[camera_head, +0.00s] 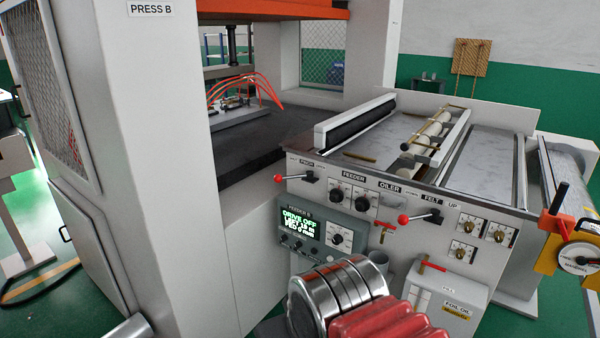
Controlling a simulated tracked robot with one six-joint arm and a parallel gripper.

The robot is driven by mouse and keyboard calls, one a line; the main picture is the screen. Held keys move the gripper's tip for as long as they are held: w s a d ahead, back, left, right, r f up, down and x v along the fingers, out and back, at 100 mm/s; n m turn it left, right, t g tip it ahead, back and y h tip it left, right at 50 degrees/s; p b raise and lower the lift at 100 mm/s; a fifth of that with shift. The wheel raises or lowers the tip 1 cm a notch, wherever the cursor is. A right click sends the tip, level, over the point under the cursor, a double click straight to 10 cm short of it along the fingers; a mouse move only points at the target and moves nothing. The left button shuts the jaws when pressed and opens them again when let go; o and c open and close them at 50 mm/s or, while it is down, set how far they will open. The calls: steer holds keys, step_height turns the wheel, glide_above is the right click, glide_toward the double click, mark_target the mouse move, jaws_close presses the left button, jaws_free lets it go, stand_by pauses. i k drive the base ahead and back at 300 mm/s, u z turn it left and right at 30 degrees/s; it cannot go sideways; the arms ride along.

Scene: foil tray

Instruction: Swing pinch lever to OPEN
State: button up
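The pinch lever (291,178) is at the left end of the feeder's front panel, under a PINCH label. Its red ball knob (278,179) points left from a dark pivot (311,177). The small position words beside it are too small to read, so I cannot tell which marked position it is in. My gripper's fingers do not show. A shiny ringed cylinder and red ribbed part at the bottom centre look like parts of my own arm, below the panel and apart from the lever.
A similar red-knobbed lever (420,217) sits under the FELT label. Dials (350,195) and a red T-handle (383,229) lie between the levers. The PRESS B column (180,150) stands left. A foil oil box (447,305) stands lower right.

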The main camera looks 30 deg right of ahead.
mark_target(278, 178)
steer(key=z, duration=0.15)
steer(key=i, duration=0.75)
steer(key=u, duration=0.5)
steer(key=i, duration=0.6)
steer(key=u, duration=0.4)
